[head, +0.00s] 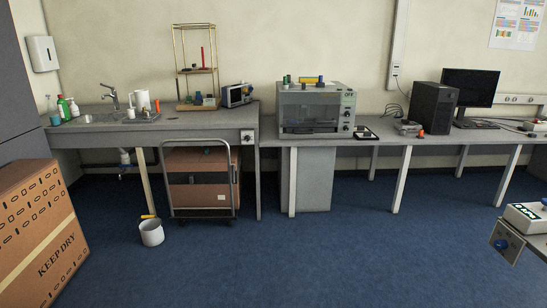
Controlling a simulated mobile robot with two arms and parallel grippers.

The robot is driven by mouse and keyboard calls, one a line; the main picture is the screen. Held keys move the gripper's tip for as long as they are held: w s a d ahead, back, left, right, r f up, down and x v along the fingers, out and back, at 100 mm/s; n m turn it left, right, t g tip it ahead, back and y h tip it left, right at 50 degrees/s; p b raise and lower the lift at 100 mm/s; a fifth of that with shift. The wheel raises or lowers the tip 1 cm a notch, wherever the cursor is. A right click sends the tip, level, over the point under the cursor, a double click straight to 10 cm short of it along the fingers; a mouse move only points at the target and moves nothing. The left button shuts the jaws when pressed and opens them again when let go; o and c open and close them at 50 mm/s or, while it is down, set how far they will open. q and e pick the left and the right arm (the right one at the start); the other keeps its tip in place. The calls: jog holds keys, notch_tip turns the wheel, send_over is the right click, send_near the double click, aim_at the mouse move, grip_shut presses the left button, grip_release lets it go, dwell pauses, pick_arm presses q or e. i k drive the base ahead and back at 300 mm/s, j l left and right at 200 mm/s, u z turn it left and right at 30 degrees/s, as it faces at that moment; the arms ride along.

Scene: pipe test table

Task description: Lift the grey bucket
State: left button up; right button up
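A small light grey bucket (151,233) stands upright on the blue floor, left of centre in the head view. It is in front of the left workbench, close to a pale bench leg. A yellow-orange piece (148,217) shows at its rim; I cannot tell whether it is the handle grip. Neither of my grippers is in view.
A cardboard box (43,235) stands at the left. A wheeled cart (203,212) with brown boxes is right of the bucket under the workbench (195,122). A table corner with a device (527,217) juts in at the right. The middle floor (310,260) is clear.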

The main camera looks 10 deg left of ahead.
aim_at(152, 231)
jog(key=i+j+u, duration=0.1)
jog(key=i+u, duration=0.2)
jog(key=i, duration=0.35)
jog(key=i+u, duration=0.3)
jog(key=i, duration=0.35)
jog(key=i+l+u, duration=0.3)
jog(key=i, duration=0.35)
jog(key=j, duration=0.1)
